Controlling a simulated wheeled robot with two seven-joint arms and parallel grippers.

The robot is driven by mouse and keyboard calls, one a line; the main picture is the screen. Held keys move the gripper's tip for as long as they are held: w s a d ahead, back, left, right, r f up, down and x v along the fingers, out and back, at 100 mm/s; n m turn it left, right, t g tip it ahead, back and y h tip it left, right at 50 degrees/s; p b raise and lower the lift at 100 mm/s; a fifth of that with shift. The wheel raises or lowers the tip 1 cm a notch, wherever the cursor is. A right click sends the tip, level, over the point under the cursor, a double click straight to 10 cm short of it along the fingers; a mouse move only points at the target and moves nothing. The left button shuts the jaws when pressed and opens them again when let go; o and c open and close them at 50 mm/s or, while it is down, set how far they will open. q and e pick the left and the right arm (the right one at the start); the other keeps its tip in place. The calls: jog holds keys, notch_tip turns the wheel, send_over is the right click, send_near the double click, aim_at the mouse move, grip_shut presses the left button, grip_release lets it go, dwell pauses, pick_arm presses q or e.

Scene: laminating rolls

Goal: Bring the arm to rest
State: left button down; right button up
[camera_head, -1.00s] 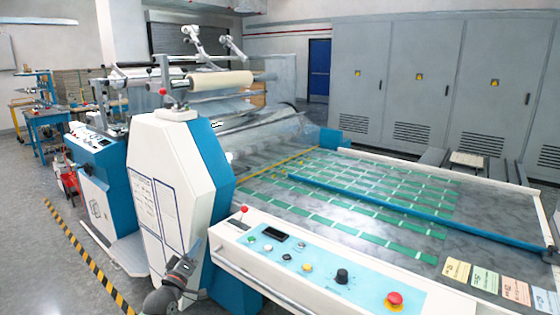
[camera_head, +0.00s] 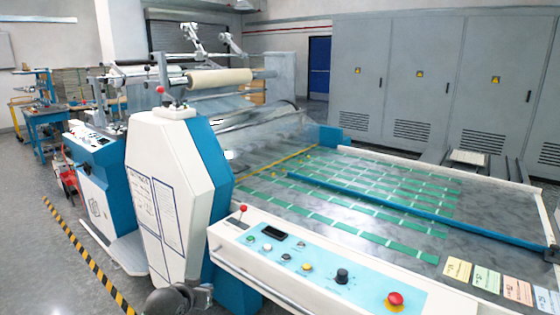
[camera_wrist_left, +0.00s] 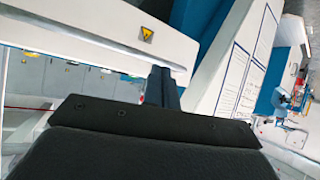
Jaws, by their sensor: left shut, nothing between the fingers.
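My left gripper shows in the left wrist view (camera_wrist_left: 161,86) as two dark fingers pressed together, with nothing between them. The dark wrist body fills the lower part of that view. In the head view only a dark rounded part of my left arm (camera_head: 178,300) shows at the bottom edge, in front of the white end housing (camera_head: 158,190) of the laminating machine. A gap between arm and housing cannot be judged. My right gripper is not in view.
The control panel (camera_head: 330,272) with a red stop button (camera_head: 395,299) lies right of the arm. The machine bed (camera_head: 350,230) carries green strips behind it. A yellow-black floor stripe (camera_head: 88,258) runs along open floor at left. Grey cabinets (camera_head: 440,90) line the back.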

pick_arm(q)
jog(key=s+d+f+g, duration=0.2)
jog(key=s+f, duration=0.4)
jog(key=s, duration=0.8)
jog(key=s+d+f+g+y, duration=0.1)
jog(key=s+d+f+g, duration=0.2)
jog(key=s, duration=1.1)
jog(key=s+d+f+g, duration=0.2)
jog(key=s+f+g, duration=0.2)
jog(key=s+f, duration=0.5)
jog(key=s, duration=0.5)
jog(key=shift+s+d+f, duration=0.35)
jog(key=shift+s+d, duration=0.05)
